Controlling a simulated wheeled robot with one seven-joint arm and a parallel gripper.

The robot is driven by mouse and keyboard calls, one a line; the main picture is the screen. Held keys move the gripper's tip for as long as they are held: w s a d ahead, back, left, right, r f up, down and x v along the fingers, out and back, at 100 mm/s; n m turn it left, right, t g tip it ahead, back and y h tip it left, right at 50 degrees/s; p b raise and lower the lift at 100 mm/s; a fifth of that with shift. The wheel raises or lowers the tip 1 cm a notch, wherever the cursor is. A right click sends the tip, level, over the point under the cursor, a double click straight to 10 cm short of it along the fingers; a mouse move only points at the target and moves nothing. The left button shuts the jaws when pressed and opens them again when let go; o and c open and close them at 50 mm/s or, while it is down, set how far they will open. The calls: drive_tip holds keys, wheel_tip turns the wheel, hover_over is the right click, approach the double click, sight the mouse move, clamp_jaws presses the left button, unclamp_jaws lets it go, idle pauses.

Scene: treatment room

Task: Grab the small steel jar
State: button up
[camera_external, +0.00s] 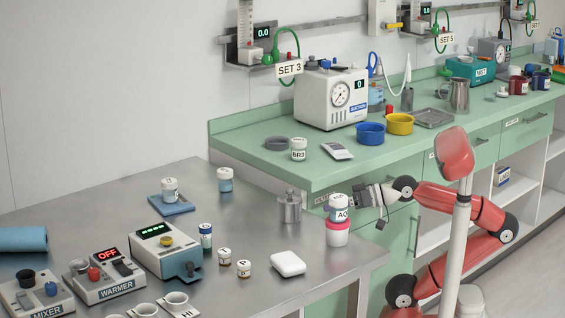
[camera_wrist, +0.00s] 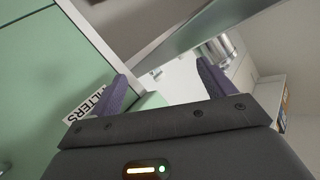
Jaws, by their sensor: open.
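A small steel jar (camera_external: 290,208) with a knobbed lid stands upright on the steel table, near its back right edge. In the wrist view, a shiny metal cylinder (camera_wrist: 222,46) shows beyond the right finger; it looks like this jar, partly cut off. My gripper (camera_external: 352,198) is at the table's right side, to the right of the jar and apart from it. A white jar marked AQ (camera_external: 339,208) on a pink-lidded tub partly hides its fingertips. In the wrist view my gripper (camera_wrist: 164,82) has its two purple fingers spread, with nothing held between them.
The pink tub (camera_external: 337,234) stands between my gripper and the table's middle. A white rounded box (camera_external: 288,263) lies in front of the jar. The green counter (camera_external: 330,175) rises behind my arm; its FILTERS label (camera_wrist: 86,104) is close in the wrist view.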

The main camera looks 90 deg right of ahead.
sight(297, 204)
drive_tip(key=w+a+r+n+y, duration=0.1)
drive_tip(key=w+a+n, duration=0.1)
drive_tip(key=w, duration=0.1)
drive_tip(key=w+a+r+n+t+p, duration=0.1)
drive_tip(key=w+a+r+n, duration=0.1)
drive_tip(key=w+a, duration=0.1)
drive_tip(key=w+a+r+n+t+y, duration=0.1)
drive_tip(key=w+a+n, duration=0.2)
drive_tip(key=w, duration=0.1)
drive_tip(key=shift+w+a+r+y, duration=0.1)
drive_tip(key=shift+a+r+y, duration=0.05)
drive_tip(key=shift+y, duration=0.15)
drive_tip(key=c, duration=1.1)
drive_tip(key=shift+c, duration=0.3)
drive_tip(key=shift+r+p, duration=0.15)
drive_tip(key=shift+p, duration=0.15)
